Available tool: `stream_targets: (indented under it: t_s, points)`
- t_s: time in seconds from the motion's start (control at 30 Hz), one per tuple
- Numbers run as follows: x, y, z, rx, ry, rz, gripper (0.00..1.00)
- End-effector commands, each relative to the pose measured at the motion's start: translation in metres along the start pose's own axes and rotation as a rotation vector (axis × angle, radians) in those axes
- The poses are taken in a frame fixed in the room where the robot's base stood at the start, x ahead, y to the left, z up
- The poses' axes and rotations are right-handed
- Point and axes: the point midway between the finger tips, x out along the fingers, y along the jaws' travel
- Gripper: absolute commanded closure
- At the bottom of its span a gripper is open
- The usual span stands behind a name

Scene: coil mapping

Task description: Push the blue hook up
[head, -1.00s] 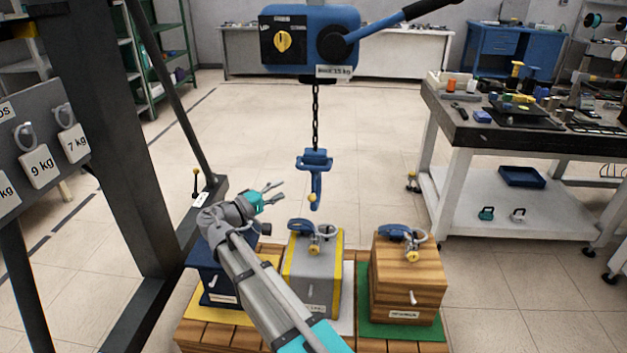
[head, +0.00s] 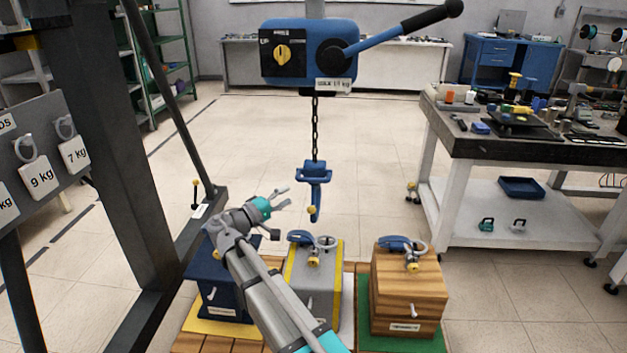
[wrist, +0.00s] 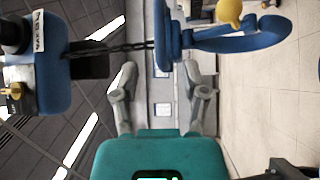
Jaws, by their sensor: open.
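The blue hook (head: 314,190) hangs on a dark chain (head: 314,128) below the blue hoist (head: 310,54), above the grey block (head: 317,283). It has a yellow knob near its tip. My gripper (head: 283,195) is open and empty, just left of the hook in the head view and apart from it. In the wrist view the hook (wrist: 235,42) lies sideways beyond my open fingers (wrist: 160,82), and its chain crosses above them. The hoist (wrist: 35,60) shows at the left there.
A navy block (head: 218,285) stands left of the grey block and a wooden block (head: 405,290) right of it, each with a blue latch or ring on top. A dark post (head: 125,150) stands at the left. A workbench (head: 520,140) is at the right.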

Motion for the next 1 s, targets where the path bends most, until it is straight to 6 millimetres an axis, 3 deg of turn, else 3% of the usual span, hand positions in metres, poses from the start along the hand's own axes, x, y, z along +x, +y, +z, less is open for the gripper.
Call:
stream_targets:
  t_s: [0.6,1.0]
  points:
    - [0.087,0.001,-0.001,0.0,-0.001,0.0,0.43]
    - [0.103,0.0,0.0,0.0,0.0,0.0,0.43]
